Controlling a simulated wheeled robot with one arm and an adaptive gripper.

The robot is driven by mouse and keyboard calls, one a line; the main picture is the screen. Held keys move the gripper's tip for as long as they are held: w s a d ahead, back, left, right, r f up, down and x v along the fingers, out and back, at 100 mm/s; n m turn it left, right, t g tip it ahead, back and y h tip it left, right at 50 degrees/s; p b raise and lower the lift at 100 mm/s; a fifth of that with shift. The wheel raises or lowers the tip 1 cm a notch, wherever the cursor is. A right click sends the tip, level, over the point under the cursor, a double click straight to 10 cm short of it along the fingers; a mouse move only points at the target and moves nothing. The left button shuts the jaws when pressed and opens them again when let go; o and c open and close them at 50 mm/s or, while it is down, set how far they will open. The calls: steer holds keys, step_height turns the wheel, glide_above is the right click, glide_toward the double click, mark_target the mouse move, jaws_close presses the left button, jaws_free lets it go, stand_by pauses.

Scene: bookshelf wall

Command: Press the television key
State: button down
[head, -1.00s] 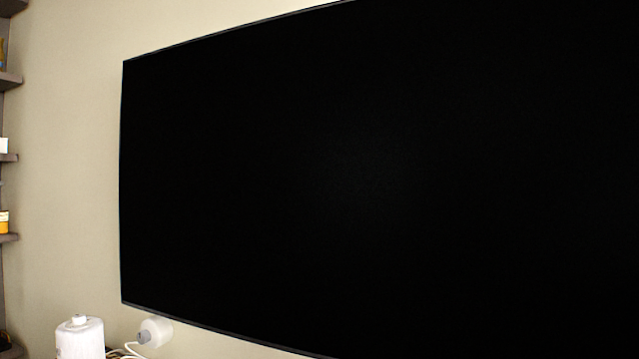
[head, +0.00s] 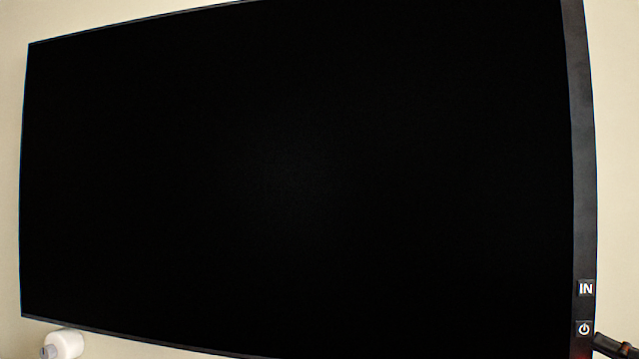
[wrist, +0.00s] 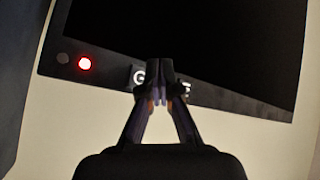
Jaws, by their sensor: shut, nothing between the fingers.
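The black television (head: 300,180) fills most of the head view, its screen dark. In the wrist view my gripper (wrist: 159,70) is shut and empty, in front of the television's bezel (wrist: 225,98). It hides the middle of some white letters there. A red light (wrist: 84,63) glows to their left.
A pale wall (head: 45,18) surrounds the television. A white cylindrical object (head: 66,344) shows below the screen at the lower left. A dark panel (wrist: 22,70) stands along the left edge of the wrist view.

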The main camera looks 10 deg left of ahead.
steer(key=s+b, duration=0.1)
steer(key=s, duration=0.2)
steer(key=shift+s+a+b, duration=0.1)
steer(key=shift+s+b, duration=0.25)
steer(key=shift+b, duration=0.05)
steer(key=shift+a, duration=0.15)
stand_by(0.7)
